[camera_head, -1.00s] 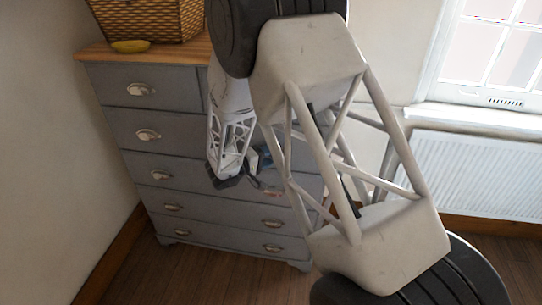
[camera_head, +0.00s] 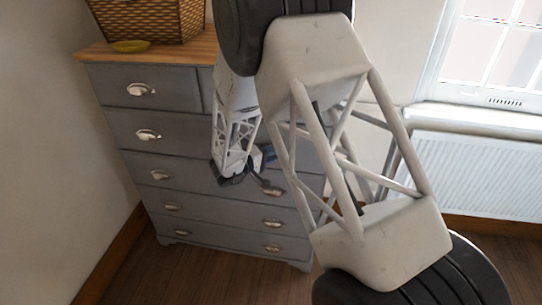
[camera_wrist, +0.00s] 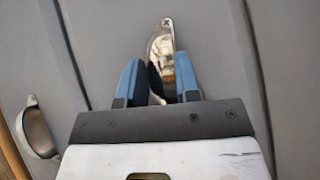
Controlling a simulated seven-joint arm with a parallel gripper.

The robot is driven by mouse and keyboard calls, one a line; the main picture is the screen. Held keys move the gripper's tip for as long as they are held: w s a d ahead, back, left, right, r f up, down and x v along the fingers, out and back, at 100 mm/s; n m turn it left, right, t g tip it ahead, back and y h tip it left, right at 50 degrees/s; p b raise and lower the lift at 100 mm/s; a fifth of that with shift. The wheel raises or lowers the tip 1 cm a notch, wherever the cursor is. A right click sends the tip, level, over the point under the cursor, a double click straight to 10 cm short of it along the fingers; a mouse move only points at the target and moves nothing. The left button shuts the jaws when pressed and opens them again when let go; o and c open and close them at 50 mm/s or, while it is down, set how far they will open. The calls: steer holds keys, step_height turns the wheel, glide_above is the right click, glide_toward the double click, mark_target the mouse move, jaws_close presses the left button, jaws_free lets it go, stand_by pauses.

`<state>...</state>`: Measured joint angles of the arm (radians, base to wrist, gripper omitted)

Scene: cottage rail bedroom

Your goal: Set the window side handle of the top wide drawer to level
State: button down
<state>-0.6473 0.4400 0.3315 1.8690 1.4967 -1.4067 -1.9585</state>
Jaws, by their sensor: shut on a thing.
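The window side handle (camera_wrist: 165,45) of the top wide drawer is a shiny metal cup pull. In the wrist view it lies between the two blue fingers of my gripper (camera_wrist: 158,85), which is shut on it. In the head view my arm covers this handle. The top wide drawer (camera_head: 185,138) is grey and looks closed. Its other handle (camera_head: 148,135) looks in line with the drawer.
Another cup handle (camera_wrist: 38,128) shows on the neighbouring drawer, parallel to the seams. A white radiator (camera_head: 480,180) is under the window at right.

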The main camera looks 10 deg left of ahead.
steer(key=shift+s+f, duration=0.1)
steer(key=shift+f, duration=0.2)
steer(key=shift+r+n+t+h, duration=0.3)
steer(key=shift+n+t+h, duration=0.2)
steer(key=shift+n, duration=0.2)
steer(key=c, duration=1.1)
jaws_free()
steer(key=shift+f, duration=0.1)
steer(key=shift+o, duration=0.7)
steer(key=shift+r, duration=0.2)
steer(key=shift+a+r, duration=0.1)
steer(key=v, duration=0.7)
steer(key=shift+s+a, duration=0.25)
